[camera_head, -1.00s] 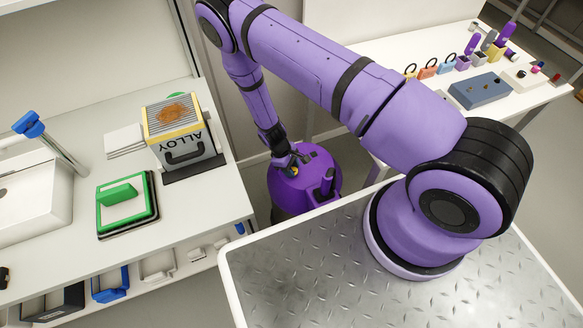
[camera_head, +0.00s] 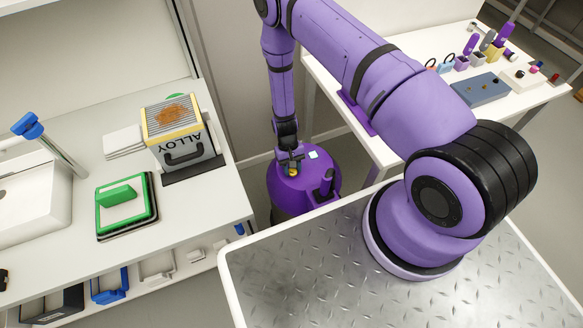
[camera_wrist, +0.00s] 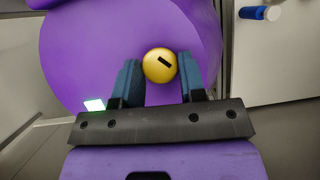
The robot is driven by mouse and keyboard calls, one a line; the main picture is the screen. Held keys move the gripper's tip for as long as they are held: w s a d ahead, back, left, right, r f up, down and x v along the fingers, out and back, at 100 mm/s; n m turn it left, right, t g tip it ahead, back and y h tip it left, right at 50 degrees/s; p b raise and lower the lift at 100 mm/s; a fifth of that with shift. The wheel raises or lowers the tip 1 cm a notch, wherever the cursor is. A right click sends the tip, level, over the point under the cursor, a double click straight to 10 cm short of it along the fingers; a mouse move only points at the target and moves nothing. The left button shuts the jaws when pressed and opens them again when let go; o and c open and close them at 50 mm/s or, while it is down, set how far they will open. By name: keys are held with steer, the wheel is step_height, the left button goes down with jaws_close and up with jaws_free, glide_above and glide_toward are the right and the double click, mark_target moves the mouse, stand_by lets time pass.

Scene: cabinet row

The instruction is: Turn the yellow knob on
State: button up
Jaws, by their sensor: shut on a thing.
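The yellow knob (camera_wrist: 160,65) is round with a short black mark on its face, slanting down to the right in the wrist view. It sits on top of the purple rounded machine (camera_head: 304,188), which stands on the floor between the counters. My gripper (camera_wrist: 157,76) has one blue-grey finger on each side of the knob and is shut on it. In the head view my gripper (camera_head: 291,160) comes down from above and partly hides the knob (camera_head: 292,172). A small pale, bright square (camera_wrist: 95,105) shows on the machine's top; it is also in the head view (camera_head: 313,155).
The left counter (camera_head: 205,215) holds an ALLOY box (camera_head: 183,140) and a green-framed block (camera_head: 125,205). A white table (camera_head: 400,135) with several small items stands at the right.

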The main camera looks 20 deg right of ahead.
steer(key=shift+m+y, duration=0.4)
steer(key=shift+m, duration=0.6)
steer(key=o, duration=0.9)
steer(key=v, duration=1)
steer(key=shift+d+r, duration=0.1)
steer(key=shift+r, duration=0.3)
